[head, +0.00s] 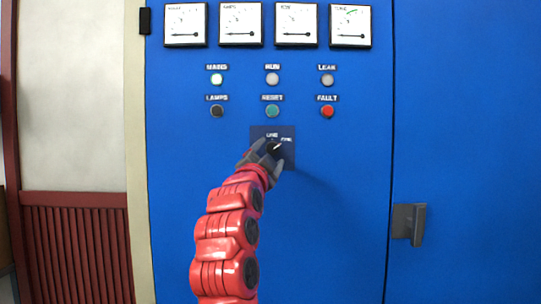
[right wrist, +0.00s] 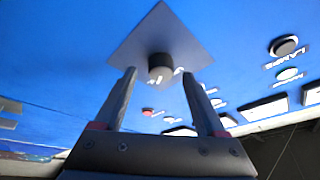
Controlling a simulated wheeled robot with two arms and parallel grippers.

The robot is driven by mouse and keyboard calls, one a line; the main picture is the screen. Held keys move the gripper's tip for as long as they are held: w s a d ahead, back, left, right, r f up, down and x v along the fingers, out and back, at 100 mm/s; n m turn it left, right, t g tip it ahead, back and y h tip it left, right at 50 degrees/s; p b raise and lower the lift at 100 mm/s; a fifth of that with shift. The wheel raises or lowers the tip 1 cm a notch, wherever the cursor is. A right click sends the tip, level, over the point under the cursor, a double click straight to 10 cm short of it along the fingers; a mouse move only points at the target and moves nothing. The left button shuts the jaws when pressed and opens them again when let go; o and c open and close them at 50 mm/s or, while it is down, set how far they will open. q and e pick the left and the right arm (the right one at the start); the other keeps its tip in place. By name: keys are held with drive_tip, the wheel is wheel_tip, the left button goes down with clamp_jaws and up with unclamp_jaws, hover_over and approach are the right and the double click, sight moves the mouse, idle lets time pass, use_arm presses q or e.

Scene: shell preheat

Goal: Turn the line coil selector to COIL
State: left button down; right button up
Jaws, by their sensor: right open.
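The line coil selector is a small dark knob (head: 275,147) on a square dark-blue plate (head: 287,131) on the blue cabinet front. Its pale mark seems to slant to the upper right, toward the right-hand label; the lettering is too small to read surely. My right gripper (head: 265,149) is at the plate and partly covers the knob in the head view. In the right wrist view the knob (right wrist: 160,67) stands beyond and between the tips of my open right gripper (right wrist: 158,75). I cannot tell whether the fingers touch it. My left gripper is not in view.
Above the selector are a green reset button (head: 272,111), a black lamps button (head: 217,111) and a red fault button (head: 327,111). Indicator lamps and several gauges sit higher. A door handle (head: 409,222) sticks out at the right. The panel below the selector is bare.

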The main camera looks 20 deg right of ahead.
drive_tip(key=b+v, duration=0.3)
drive_tip(key=v, duration=1.2)
drive_tip(key=shift+s+a, duration=0.25)
drive_tip(key=shift+s, duration=0.1)
